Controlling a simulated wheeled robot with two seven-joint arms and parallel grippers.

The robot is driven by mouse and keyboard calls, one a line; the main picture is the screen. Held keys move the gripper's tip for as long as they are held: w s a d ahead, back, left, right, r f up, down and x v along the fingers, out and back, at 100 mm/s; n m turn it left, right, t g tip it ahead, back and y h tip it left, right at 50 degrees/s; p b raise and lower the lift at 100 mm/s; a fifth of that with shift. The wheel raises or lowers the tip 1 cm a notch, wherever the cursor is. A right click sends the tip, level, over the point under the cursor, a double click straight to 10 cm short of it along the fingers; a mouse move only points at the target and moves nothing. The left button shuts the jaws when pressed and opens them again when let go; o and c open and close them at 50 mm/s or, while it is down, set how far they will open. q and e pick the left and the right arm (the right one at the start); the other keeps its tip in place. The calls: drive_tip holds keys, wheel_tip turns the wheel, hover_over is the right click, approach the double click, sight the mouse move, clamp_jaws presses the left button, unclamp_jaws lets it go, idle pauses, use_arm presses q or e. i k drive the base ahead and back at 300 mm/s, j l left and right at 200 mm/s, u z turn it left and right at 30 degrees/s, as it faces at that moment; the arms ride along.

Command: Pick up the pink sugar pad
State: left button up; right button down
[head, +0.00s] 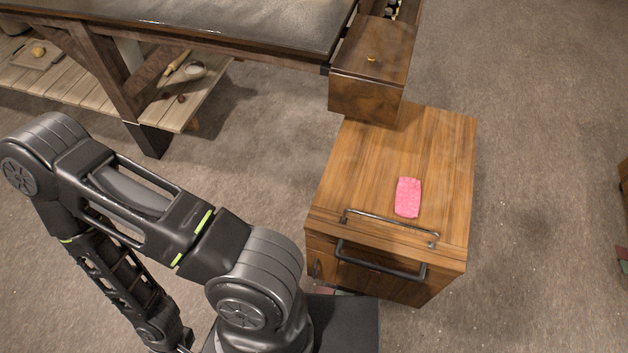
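The pink sugar pad (408,197) lies flat on the top of a wooden cabinet (365,170), right of the middle of the head view. It sits just behind a thin metal rail near the cabinet's front edge, and nothing covers it. My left arm comes in from the left and bends down, well to the left of the cabinet. Neither my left gripper nor my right gripper can be seen in this view.
A metal rail (390,226) and a dark handle (380,265) are at the cabinet's front. A brown wooden box (370,75) overhangs the cabinet's back, joined to a dark-topped table (220,25). A low slatted shelf (75,88) is below.

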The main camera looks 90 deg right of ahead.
sight(407, 202)
drive_tip(key=z, duration=3.9)
drive_tip(key=k+j, duration=0.1)
drive_tip(key=k, duration=0.4)
drive_tip(key=k+j, duration=0.1)
drive_tip(key=k, duration=0.4)
